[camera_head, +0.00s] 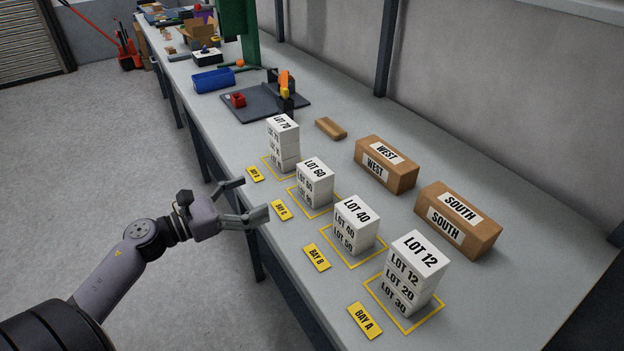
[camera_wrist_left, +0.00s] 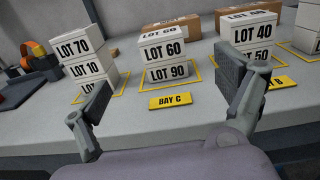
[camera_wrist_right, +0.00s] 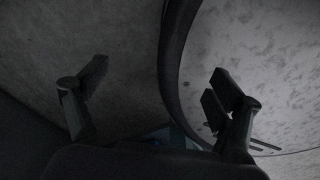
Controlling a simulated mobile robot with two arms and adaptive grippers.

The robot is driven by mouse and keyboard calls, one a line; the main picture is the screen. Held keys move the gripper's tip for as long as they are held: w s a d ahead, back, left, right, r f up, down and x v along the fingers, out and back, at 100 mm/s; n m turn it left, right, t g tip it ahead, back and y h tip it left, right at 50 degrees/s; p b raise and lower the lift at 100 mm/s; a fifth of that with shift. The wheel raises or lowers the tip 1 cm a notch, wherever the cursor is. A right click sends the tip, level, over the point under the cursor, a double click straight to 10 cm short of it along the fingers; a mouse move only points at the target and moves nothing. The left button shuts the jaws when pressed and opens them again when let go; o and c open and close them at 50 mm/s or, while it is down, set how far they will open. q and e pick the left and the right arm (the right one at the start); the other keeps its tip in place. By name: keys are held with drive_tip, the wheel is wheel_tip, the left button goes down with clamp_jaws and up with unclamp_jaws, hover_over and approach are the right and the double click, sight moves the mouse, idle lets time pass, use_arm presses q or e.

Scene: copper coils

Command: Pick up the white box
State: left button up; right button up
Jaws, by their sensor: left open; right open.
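Several white boxes stand in upright stacks on the grey bench: LOT 70 (camera_head: 283,124) on top at the far end, then LOT 60 (camera_head: 314,170), LOT 40 (camera_head: 356,213) and LOT 12 (camera_head: 418,254) nearest. The left wrist view shows LOT 60 (camera_wrist_left: 163,50) above LOT 90 (camera_wrist_left: 168,72), near the middle between my fingers, with LOT 70 (camera_wrist_left: 74,48) to the left and LOT 40 (camera_wrist_left: 251,33) to the right. My left gripper (camera_head: 253,199) is open and empty at the bench's front edge, apart from the stacks. My right gripper (camera_wrist_right: 157,85) is open and empty, away from the boxes.
Yellow outlines surround the stacks, with yellow labels such as BAY A (camera_head: 365,320) and BAY B (camera_head: 316,257) in front. Brown WEST (camera_head: 386,164) and SOUTH (camera_head: 458,219) boxes stand behind.

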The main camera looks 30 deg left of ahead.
use_arm(q)
drive_tip(key=p, duration=0.1)
approach(315, 168)
drive_tip(key=p+x, duration=0.1)
drive_tip(key=x, duration=0.3)
drive_tip(key=shift+f+p, duration=0.2)
drive_tip(key=shift+p, duration=0.15)
drive_tip(key=shift+w+d+f, duration=0.1)
drive_tip(key=shift+w+d, duration=0.1)
drive_tip(key=shift+w, duration=0.2)
drive_tip(key=shift+w+d+p, duration=0.15)
drive_tip(key=shift+w+p, duration=0.1)
drive_tip(key=shift+p, duration=0.1)
drive_tip(key=x, duration=0.1)
drive_tip(key=p+x, duration=0.1)
drive_tip(key=x, duration=0.1)
drive_tip(key=shift+w+d+r, duration=0.25)
drive_tip(key=shift+r, duration=0.05)
drive_tip(key=shift+w+d+f, duration=0.15)
drive_tip(key=shift+w+d, duration=0.05)
drive_tip(key=shift+w, duration=0.2)
use_arm(e)
drive_tip(key=r, duration=0.5)
drive_tip(key=shift+a+r, duration=0.1)
drive_tip(key=shift+a, duration=0.2)
use_arm(q)
drive_tip(key=shift+s, duration=0.1)
drive_tip(key=shift+c, duration=0.6)
